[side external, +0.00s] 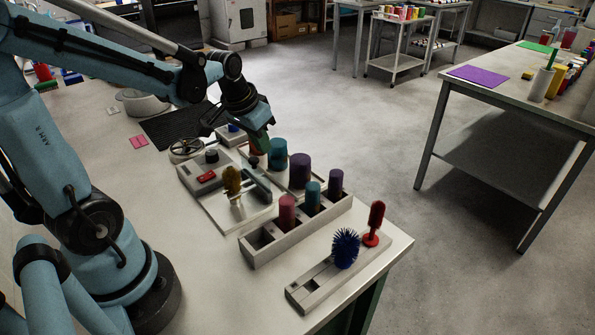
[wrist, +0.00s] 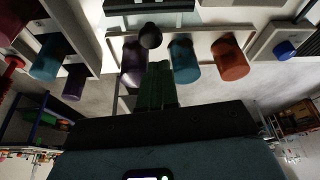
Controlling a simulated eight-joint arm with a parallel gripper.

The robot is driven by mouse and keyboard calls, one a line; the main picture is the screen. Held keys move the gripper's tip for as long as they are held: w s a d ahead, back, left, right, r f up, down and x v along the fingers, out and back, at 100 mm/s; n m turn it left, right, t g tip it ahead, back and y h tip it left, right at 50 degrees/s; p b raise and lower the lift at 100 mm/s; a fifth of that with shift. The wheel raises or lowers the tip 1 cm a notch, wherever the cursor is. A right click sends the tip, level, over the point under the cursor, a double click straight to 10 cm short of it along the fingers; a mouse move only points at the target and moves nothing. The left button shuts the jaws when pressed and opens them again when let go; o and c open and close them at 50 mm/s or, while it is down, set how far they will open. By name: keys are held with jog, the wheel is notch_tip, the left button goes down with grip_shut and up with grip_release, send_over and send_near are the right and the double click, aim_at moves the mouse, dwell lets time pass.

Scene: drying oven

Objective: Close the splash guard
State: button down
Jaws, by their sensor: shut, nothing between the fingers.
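My gripper (side external: 260,147) is above the far part of the bench work area, pointing down, with its green fingers together and empty. In the wrist view the closed fingers (wrist: 158,72) end just short of a round black knob (wrist: 150,36); I cannot tell whether they touch it. In the side view a dark, slanted panel (side external: 257,186), perhaps the splash guard, stands on a pale base plate (side external: 217,217), just below the gripper. A grey bar with a dark edge (wrist: 150,6) lies beyond the knob in the wrist view. The guard's exact position is unclear.
Teal (side external: 278,154) and purple (side external: 300,171) cylinders stand close to the gripper. A rack (side external: 262,257) with several cylinders is nearer the camera. A brush holder (side external: 310,293) is at the near corner.

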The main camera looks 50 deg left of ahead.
notch_tip(320, 180, up, 10)
jog(key=s, duration=0.1)
jog(key=s+d+f+m+t, duration=0.1)
jog(key=s+d+f, duration=0.1)
jog(key=d, duration=0.3)
jog(key=s+d+f+t, duration=0.1)
jog(key=s+d+f, duration=0.1)
jog(key=d+f, duration=0.2)
jog(key=shift+s+d+f+m+t+h, duration=0.15)
jog(key=shift+s+d+m+t+h, duration=0.2)
jog(key=shift+d, duration=0.45)
jog(key=shift+w, duration=0.1)
dwell(0.4)
